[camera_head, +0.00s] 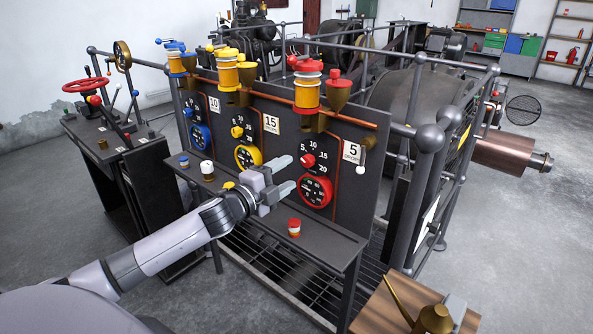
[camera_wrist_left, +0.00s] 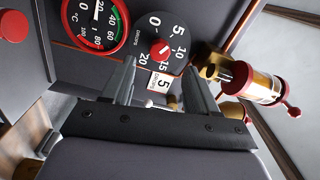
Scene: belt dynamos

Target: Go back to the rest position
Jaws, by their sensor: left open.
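My left gripper (camera_head: 290,173) is open in the head view, with nothing between its fingers. Its arm reaches in from the lower left over the panel's shelf. The fingertips are in front of the dark panel (camera_head: 348,190), left of the red knob (camera_head: 308,160) and the red-rimmed gauge (camera_head: 316,194). In the left wrist view, the open fingers (camera_wrist_left: 160,92) point towards the panel, with the red knob (camera_wrist_left: 160,48) and its number dial beyond them. Whether the fingertips touch the panel cannot be told. My right gripper is not seen.
Oilers (camera_head: 308,92) top the panel. Railings (camera_head: 428,150) stand right. A brass oil can (camera_head: 432,318) is on a wooden table (camera_head: 383,310).

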